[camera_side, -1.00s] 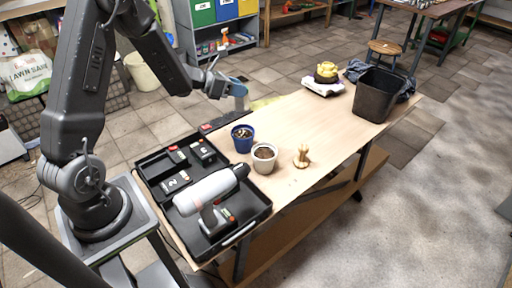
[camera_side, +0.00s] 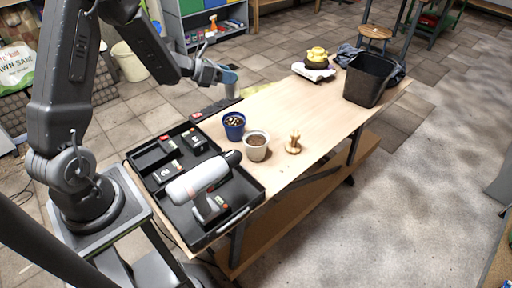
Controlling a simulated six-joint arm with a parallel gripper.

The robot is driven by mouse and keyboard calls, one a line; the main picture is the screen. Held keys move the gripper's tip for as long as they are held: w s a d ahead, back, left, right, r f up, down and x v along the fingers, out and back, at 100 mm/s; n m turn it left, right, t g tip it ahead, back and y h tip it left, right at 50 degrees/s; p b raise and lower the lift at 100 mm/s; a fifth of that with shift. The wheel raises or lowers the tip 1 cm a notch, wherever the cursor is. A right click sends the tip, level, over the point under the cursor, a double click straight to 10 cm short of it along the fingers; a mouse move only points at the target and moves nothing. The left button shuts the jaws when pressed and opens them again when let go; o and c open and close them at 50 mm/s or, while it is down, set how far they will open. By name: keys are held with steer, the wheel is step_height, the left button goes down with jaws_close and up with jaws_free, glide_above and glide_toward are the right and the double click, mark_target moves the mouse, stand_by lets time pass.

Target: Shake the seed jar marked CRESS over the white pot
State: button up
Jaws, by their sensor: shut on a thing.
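My gripper (camera_side: 224,75) is at the end of my raised arm, above the back edge of the table. It is shut on a small grey-blue jar (camera_side: 231,84). The jar appears behind and above the blue pot in the picture; its label is too small to read and its exact tilt is unclear. The white pot (camera_side: 256,152), with brown soil in it, stands upright on the wooden table, in front and to the right of the blue pot. The jar is apart from the white pot.
The blue pot (camera_side: 233,133) stands next to the white pot. A small wooden object (camera_side: 293,144) is to the right. A black bin (camera_side: 366,85) and a yellow teapot (camera_side: 317,56) stand at the far end.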

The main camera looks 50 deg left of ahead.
steer(key=d, duration=1.2)
step_height(320, 180, down, 10)
steer(key=n+g+h, duration=0.3)
steer(key=n+h, duration=0.6)
steer(key=n, duration=0.4)
steer(key=shift+a+r, duration=0.15)
steer(key=shift+r, duration=0.05)
steer(key=shift+s, duration=0.1)
stand_by(0.9)
step_height(320, 180, up, 10)
steer(key=m+t+y, duration=0.2)
steer(key=m+y, duration=0.7)
steer(key=m, duration=0.4)
steer(key=shift+s+d+f+t, duration=0.2)
steer(key=shift+d+t, duration=0.15)
steer(key=shift+t, duration=0.05)
